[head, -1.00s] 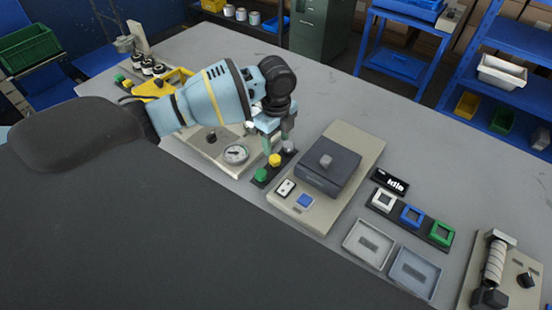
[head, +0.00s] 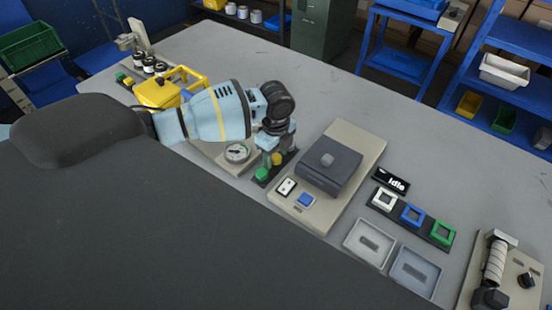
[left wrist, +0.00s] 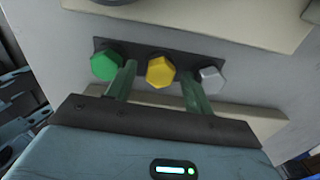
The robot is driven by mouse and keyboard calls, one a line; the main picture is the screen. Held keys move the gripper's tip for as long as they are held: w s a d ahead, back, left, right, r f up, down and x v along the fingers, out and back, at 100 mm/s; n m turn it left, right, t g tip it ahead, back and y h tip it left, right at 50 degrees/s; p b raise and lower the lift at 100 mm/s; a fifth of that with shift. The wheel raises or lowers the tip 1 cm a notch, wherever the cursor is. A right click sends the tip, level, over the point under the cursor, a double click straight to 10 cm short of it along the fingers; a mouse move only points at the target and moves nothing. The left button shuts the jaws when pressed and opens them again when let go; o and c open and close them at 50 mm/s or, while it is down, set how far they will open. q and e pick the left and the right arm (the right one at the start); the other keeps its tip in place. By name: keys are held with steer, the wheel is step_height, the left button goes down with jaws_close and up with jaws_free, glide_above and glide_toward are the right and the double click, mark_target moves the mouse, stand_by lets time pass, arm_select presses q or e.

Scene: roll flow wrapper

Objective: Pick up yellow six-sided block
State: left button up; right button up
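The yellow six-sided block (left wrist: 160,71) sits on a dark strip (left wrist: 140,52) between a green six-sided block (left wrist: 106,65) and a grey one (left wrist: 212,80). In the head view the yellow block (head: 277,159) shows beside my left gripper (head: 273,150), with the green block (head: 262,173) nearer; the grey block is hidden there. My left gripper (left wrist: 158,80) is open, its two fingers apart on either side of the yellow block in the left wrist view. I cannot tell whether they touch it. My right gripper is not in view.
A beige machine with a dark box (head: 329,165) and buttons stands right of the strip. A dial gauge (head: 237,152) is on the left. Two shallow trays (head: 369,243) and coloured square frames (head: 412,214) lie further right.

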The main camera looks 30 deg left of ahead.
mark_target(274, 158)
arm_select(q)
steer(key=c, duration=0.9)
steer(key=shift+r, duration=0.45)
steer(key=r, duration=0.2)
steer(key=shift+s+a+r, duration=0.1)
steer(key=shift+s+r, duration=0.25)
steer(key=shift+r, duration=0.05)
steer(key=s+a, duration=0.1)
steer(key=s, duration=0.4)
steer(key=s+a+r, duration=0.1)
steer(key=s, duration=0.4)
steer(key=s+a+p, duration=0.1)
steer(key=s, duration=0.4)
steer(key=shift+a+r, duration=0.15)
steer(key=shift+a, duration=0.15)
steer(key=shift+w, duration=0.1)
